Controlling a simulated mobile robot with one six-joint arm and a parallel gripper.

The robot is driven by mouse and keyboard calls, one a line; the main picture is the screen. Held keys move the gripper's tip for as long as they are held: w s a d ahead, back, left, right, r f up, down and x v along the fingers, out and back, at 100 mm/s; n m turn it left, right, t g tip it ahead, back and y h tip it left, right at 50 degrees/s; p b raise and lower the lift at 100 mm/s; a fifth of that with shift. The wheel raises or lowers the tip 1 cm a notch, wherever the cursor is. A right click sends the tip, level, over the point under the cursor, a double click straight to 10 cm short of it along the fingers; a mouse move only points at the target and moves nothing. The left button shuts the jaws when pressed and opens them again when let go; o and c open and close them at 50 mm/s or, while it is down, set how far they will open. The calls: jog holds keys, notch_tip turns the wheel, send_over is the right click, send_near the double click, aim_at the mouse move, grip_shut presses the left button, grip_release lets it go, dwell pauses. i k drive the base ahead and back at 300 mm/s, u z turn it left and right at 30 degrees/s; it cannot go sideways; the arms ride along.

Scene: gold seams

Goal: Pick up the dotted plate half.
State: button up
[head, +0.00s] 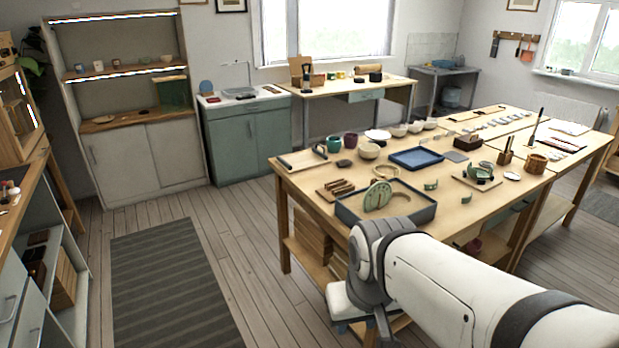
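A pale green plate half (378,195) stands on edge in a grey-walled tray (432,213) with a sand-coloured bed, at the near part of the large wooden table. Light marks show on its face, but I cannot make out whether they are dots. Smaller green pieces lie to its right, one by the tray's far edge (431,186) and one at its right (466,198). My arm reaches in from the lower right, its wrist in front of the table's near edge, apart from the plate half. My gripper's fingers cannot be made out clearly below the wrist.
A striped rug (172,290) lies on open floor at left. A green cabinet (245,140) stands behind.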

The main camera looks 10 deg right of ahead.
aim_at(384, 188)
jog(key=k, duration=0.6)
jog(key=z, duration=0.55)
jog(key=i, duration=1.95)
jog(key=u, duration=0.1)
